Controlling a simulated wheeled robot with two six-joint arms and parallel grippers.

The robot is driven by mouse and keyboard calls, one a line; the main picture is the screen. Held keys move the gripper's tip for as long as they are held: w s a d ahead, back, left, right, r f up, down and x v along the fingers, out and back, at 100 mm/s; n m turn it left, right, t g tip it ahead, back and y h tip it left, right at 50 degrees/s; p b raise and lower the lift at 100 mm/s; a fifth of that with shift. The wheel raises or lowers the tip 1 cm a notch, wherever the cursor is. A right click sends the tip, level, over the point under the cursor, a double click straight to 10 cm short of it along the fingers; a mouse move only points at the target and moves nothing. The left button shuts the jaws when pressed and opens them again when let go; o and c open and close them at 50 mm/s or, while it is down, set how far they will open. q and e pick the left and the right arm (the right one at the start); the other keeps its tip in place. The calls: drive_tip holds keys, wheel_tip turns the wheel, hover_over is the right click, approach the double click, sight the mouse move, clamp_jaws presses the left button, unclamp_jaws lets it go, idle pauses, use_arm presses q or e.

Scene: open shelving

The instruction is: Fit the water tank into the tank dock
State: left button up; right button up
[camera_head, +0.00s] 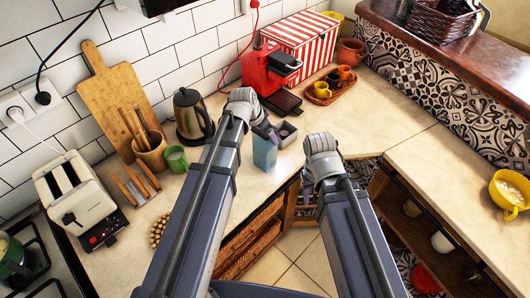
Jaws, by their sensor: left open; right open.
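A light blue tank-like container (265,152), which looks like the water tank, stands near the counter's front edge. My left gripper (268,131) is open, just above and behind it; whether they touch is unclear. The red coffee machine (268,68) is farther back. My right gripper (322,150) is to the right, near the counter's inner corner; it is open and appears empty, its fingers mostly hidden by the wrist.
A dark kettle (193,116), a green cup (176,159) and a utensil pot (150,152) stand left. A toaster (74,191) is farther left. A tray with small cups (330,88) and a red-striped box (302,38) are behind. The counter right of my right gripper is largely clear.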

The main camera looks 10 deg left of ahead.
use_arm(q)
drive_tip(key=shift+w+f, duration=0.1)
drive_tip(key=shift+f, duration=0.3)
drive_tip(key=shift+r, duration=0.1)
drive_tip(key=shift+c, duration=0.2)
clamp_jaws()
